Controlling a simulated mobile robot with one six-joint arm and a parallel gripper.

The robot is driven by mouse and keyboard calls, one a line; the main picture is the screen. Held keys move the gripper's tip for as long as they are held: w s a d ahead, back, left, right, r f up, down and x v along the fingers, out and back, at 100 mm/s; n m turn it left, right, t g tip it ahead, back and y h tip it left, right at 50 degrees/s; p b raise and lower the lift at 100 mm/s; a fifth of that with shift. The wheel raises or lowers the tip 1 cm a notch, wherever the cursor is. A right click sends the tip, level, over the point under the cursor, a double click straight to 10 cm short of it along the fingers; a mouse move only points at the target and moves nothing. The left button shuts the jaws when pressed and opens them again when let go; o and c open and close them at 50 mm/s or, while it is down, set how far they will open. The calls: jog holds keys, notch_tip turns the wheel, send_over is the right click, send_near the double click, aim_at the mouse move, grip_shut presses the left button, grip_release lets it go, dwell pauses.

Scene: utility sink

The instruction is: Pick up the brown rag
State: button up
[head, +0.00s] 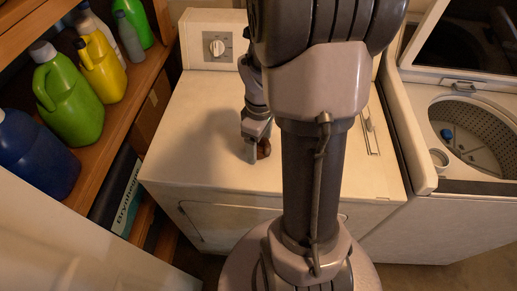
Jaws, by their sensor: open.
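The brown rag (264,148) is a small crumpled bundle on the white top of the dryer-like machine (195,140). My gripper (256,156) points down at the rag, with a pale finger at the rag's left side. The gripper is open. The rag shows just right of that finger, partly hidden by the gripper. I cannot tell whether the finger touches it. The other finger is not clearly visible.
A wooden shelf (140,85) on the left holds several bottles, including a green jug (70,105) and a yellow jug (103,70). An open top-loading washer (465,195) stands on the right. My own arm hides the middle of the machine top. Its left part is clear.

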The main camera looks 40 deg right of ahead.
jog(key=shift+r, duration=0.15)
jog(key=c, duration=1.4)
jog(key=shift+c, duration=0.2)
